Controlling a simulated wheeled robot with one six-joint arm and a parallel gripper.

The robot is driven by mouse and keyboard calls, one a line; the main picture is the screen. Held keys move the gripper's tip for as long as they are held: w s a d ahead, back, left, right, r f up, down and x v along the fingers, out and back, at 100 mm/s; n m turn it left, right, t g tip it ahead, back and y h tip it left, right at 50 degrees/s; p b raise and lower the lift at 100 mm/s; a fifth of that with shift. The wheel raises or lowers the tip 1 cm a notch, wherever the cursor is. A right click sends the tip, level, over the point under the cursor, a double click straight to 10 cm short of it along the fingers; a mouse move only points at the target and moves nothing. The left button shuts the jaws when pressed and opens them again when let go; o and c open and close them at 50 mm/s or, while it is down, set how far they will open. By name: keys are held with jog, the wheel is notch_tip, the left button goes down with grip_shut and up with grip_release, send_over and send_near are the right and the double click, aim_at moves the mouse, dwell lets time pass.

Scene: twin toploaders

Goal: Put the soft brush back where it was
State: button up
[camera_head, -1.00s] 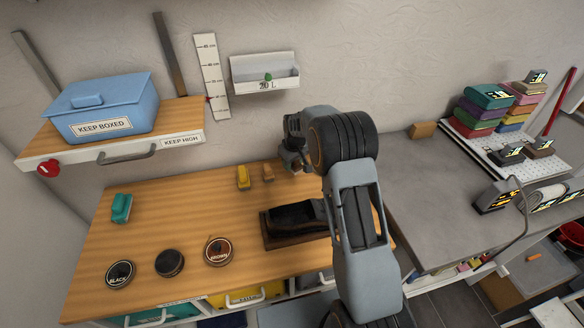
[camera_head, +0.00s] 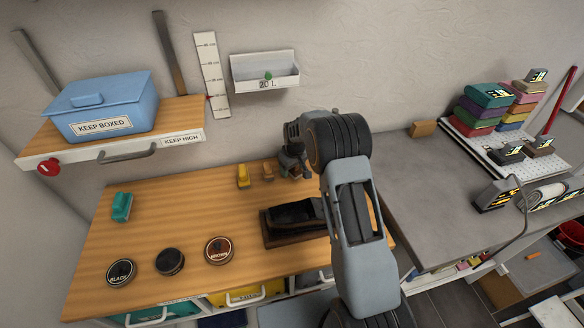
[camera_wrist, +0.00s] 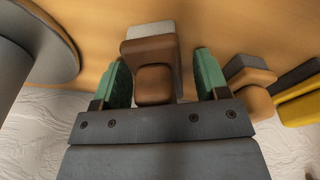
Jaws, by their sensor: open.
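A brown brush with pale bristles (camera_wrist: 154,66) is between the two fingers of my gripper (camera_wrist: 162,78) in the wrist view. The green-padded fingers are open, one on each side, with a visible gap at least on the right. In the head view my gripper (camera_head: 293,170) is low over the back of the wooden bench, beside the bench's right end, and hides this brush. A tan brush with dark bristles (camera_head: 267,172) stands just left of it; it also shows in the wrist view (camera_wrist: 250,84). Which brush is called soft is not labelled.
A yellow brush (camera_head: 242,176) and a teal brush (camera_head: 121,207) stand on the bench (camera_head: 180,215). Several polish tins sit at the front, including a black one (camera_head: 121,272). A dark shoe (camera_head: 295,213) lies near my arm. A shelf with a blue box (camera_head: 105,105) overhangs the back left.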

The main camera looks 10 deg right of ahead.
jog(key=shift+r, duration=0.1)
jog(key=r, duration=0.4)
jog(key=s+r, duration=0.1)
jog(key=r, duration=0.2)
jog(key=r+b, duration=0.1)
jog(key=r, duration=0.3)
jog(key=shift+s+d+r, duration=0.2)
jog(key=shift+s+r, duration=0.15)
jog(key=s+r+m+t, duration=0.1)
jog(key=s+r, duration=0.4)
jog(key=s, duration=0.3)
jog(key=s+r+m, duration=0.1)
jog(key=s+r, duration=0.4)
jog(key=s, duration=0.2)
jog(key=s+f+m+t, duration=0.1)
jog(key=s+m, duration=0.1)
jog(key=s, duration=1.2)
jog(key=shift+a+f+t, duration=0.2)
jog(key=shift+f+t, duration=0.05)
jog(key=shift+t, duration=0.05)
